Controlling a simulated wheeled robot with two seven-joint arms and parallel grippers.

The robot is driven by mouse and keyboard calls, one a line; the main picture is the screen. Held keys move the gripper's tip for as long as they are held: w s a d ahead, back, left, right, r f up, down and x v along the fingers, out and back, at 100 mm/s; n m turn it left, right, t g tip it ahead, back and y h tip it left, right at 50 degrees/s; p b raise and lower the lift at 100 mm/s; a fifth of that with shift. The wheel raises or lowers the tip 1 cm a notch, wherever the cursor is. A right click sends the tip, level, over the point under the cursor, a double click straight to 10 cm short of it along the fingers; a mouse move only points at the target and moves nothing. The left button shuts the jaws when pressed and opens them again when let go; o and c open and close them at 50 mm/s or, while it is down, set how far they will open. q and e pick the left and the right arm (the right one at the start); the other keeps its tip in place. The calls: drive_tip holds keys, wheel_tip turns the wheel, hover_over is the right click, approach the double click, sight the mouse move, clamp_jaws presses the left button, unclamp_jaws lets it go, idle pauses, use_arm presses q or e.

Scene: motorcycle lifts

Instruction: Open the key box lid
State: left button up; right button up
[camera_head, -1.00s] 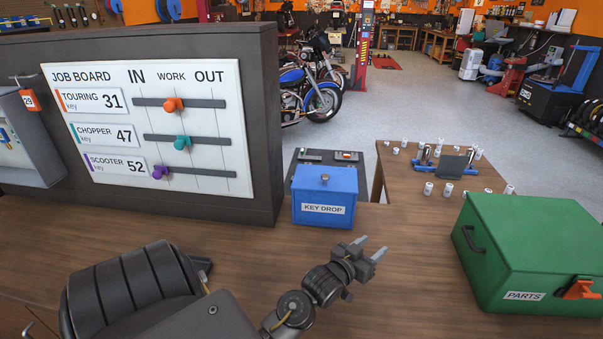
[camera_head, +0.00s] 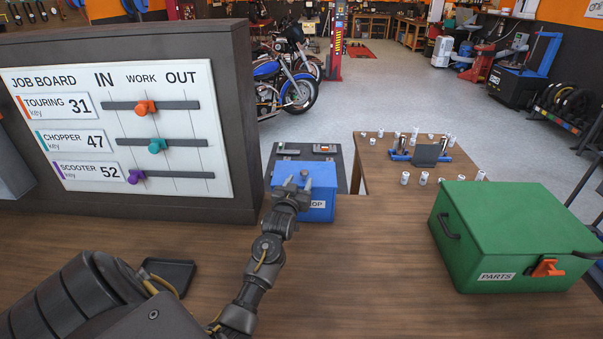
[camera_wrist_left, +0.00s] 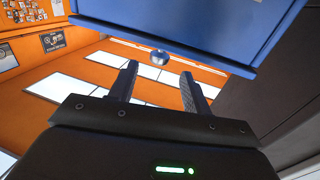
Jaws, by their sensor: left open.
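The blue key box (camera_head: 322,200), its label partly covered, stands at the counter's far edge, right of the job board. Its lid looks shut. My left gripper (camera_head: 298,183) is open and empty and covers part of the box's front and top in the head view. I see no clear contact. The knob is hidden or not clear in the head view. My right gripper is not in view.
The job board (camera_head: 120,125) rises left of the box. A green parts case (camera_head: 510,235) sits at the right of the counter (camera_head: 370,275). A small dark tray (camera_head: 168,275) lies near my left arm. The counter between box and case is clear.

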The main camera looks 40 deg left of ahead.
sight(303, 175)
use_arm(q)
drive_tip(key=shift+p+x, duration=0.45)
drive_tip(key=shift+x, duration=1.5)
clamp_jaws()
